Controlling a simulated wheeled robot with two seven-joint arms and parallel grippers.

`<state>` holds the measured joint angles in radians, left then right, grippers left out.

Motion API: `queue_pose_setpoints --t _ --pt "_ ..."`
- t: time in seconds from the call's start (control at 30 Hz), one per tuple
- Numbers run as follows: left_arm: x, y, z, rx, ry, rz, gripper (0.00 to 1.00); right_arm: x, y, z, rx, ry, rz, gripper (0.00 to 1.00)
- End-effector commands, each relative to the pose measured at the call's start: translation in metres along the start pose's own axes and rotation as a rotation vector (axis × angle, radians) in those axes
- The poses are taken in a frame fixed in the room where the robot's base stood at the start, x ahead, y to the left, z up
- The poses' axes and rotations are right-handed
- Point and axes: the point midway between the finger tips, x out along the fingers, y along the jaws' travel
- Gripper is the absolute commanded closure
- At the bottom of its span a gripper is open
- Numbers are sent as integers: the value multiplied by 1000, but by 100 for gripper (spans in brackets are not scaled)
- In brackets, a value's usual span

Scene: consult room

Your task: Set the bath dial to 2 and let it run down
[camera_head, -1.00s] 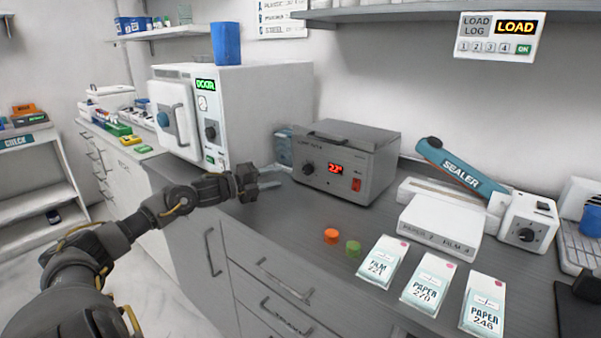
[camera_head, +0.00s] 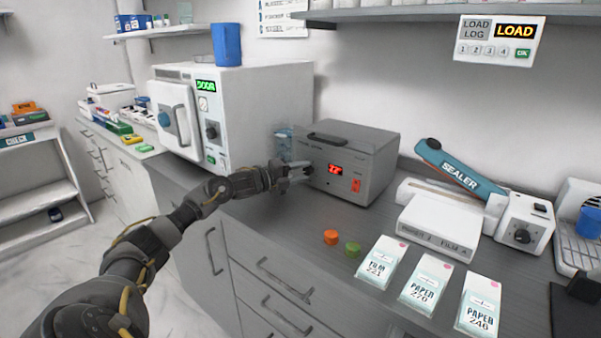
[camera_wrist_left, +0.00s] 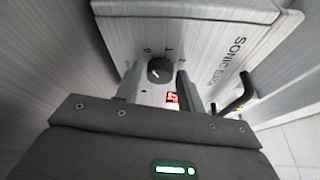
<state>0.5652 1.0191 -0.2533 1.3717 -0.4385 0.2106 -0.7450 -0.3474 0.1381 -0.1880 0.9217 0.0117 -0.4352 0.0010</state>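The sonic bath (camera_head: 375,170) is a grey metal box on the counter, with a red lit display (camera_head: 335,169) and a red switch (camera_head: 356,185) on its front. In the left wrist view, its black round dial (camera_wrist_left: 159,70) has marks around it that look like 0, 1 and 2; a pale line shows on the knob, its exact setting hard to read. My left gripper (camera_head: 304,171) is at the bath's front and hides the dial in the head view. Its fingers (camera_wrist_left: 158,80) are open, one on each side of the dial, with gaps visible. My right gripper is not in view.
A white cabinet (camera_head: 265,110) with a blue cup (camera_head: 226,44) on top stands left of the bath. Orange (camera_head: 331,237) and green (camera_head: 352,249) pieces and paper packs (camera_head: 425,283) lie in front. A sealer (camera_head: 460,170) is at the right.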

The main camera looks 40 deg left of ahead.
Motion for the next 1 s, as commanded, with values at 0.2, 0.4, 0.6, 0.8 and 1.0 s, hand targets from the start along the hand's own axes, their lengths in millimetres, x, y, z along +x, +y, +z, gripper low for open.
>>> queue_pose_setpoints --t 0.2,0.4,0.6,0.8,1.0 --pt "0 0 0 0 0 0 73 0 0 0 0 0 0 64" --pt "0 0 0 0 0 0 93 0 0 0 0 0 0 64" --pt "0 0 0 23 1 9 93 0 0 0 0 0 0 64" --pt "-1 -2 1 107 5 43 93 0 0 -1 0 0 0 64" --pt "0 -5 1 257 14 102 93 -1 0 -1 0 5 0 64"
